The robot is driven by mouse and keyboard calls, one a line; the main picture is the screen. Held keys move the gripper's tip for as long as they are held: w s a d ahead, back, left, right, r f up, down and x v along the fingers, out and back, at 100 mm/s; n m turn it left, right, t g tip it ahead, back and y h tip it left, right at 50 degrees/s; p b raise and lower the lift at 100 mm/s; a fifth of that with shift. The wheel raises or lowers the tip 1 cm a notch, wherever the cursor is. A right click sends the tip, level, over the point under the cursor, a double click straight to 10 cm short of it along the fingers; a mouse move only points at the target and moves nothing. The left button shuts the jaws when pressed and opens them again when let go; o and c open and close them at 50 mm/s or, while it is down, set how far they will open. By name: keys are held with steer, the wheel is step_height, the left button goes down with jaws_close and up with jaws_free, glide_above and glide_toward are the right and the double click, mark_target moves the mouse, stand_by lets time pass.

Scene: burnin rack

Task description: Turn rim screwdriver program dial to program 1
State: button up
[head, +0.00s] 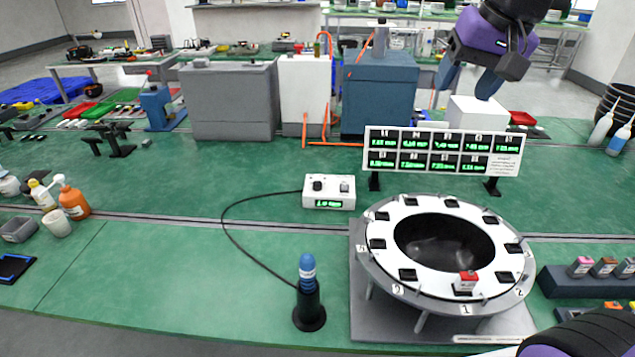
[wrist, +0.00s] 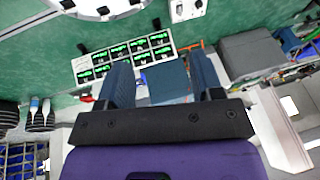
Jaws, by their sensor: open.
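A small white control box (head: 329,192) stands on the green bench in the head view. It has a black dial (head: 317,184) at its upper left, a small knob at the right and a green-lit display. The dial's pointer and the digits are too small to read. A cable runs from the box to a blue-topped screwdriver (head: 307,275) upright in a black stand. The box also shows in part at the top of the wrist view (wrist: 187,9). My gripper (head: 468,80) is open and empty, high at the upper right, well away from the box.
A round white rim fixture (head: 384,254) with a red-topped part stands right of the screwdriver. A display panel (head: 442,151) with green readouts stands behind it. Grey and blue cabinets (head: 233,105) line the back. The bench left of the box is mostly clear.

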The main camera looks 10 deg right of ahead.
steer(key=w+a+f+m+g, duration=0.1)
steer(key=w+a+f+m, duration=0.2)
steer(key=w, duration=1)
steer(key=m+g+h, duration=0.1)
steer(key=m+g, duration=0.1)
steer(key=m, duration=0.1)
glide_above(317, 183)
step_height(317, 183, down, 29)
step_height(317, 183, down, 12)
steer(key=shift+r, duration=0.25)
steer(key=c, duration=0.9)
